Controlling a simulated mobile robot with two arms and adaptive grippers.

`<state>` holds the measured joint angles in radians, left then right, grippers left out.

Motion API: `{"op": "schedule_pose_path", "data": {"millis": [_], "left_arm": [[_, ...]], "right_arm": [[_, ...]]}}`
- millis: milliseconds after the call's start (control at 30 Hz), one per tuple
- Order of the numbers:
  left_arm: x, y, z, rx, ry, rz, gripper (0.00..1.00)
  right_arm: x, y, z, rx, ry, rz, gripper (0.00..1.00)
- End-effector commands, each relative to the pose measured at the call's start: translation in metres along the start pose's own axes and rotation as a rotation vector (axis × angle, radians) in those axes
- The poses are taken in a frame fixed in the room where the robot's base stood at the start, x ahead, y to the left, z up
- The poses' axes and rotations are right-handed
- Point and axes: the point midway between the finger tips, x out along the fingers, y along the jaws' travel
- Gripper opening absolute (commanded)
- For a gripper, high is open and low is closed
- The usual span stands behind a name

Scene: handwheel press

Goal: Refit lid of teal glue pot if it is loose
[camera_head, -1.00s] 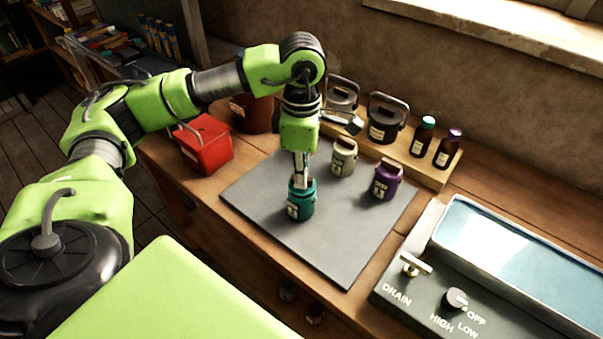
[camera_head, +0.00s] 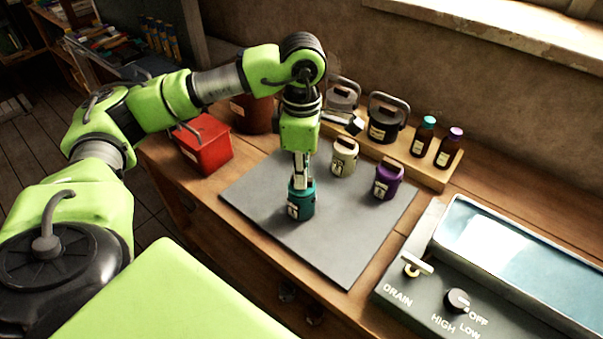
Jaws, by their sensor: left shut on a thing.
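The teal glue pot (camera_head: 301,206) stands upright on the grey mat (camera_head: 262,230), near its left front part. My left gripper (camera_head: 301,180) points straight down over the pot, shut on the top of it at the lid. The fingers and arm hide most of the lid, so I cannot tell whether it sits level or loose. A cream pot (camera_head: 343,160) and a purple pot (camera_head: 388,184) stand behind and to the right on the mat. My right gripper is not in view.
A red box (camera_head: 207,148) stands left of the mat. Behind, a wooden tray (camera_head: 433,176) holds dark handled pots and two brown bottles (camera_head: 423,137). A water bath (camera_head: 530,245) with knobs stands at the right. The mat's front is clear.

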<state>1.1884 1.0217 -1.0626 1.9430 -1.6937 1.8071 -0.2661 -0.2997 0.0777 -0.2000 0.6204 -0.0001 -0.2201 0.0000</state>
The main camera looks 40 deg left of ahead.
Motion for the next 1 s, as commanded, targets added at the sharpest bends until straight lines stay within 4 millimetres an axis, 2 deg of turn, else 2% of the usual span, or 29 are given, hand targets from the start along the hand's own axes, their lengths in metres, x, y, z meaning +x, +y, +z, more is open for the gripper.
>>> {"op": "schedule_pose_path", "data": {"millis": [933, 967, 1000], "left_arm": [[0.0002, 0.0002, 0.0003, 0.0, -0.001, 0.0, 0.0], [0.0002, 0.0002, 0.0003, 0.0, -0.001, 0.0, 0.17], [0.0002, 0.0002, 0.0003, 0.0, -0.001, 0.0, 0.27]], "right_arm": [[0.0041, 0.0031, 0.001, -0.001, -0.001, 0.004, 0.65], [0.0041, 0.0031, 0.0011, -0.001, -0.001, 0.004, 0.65], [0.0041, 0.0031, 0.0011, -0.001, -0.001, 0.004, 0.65]]}}
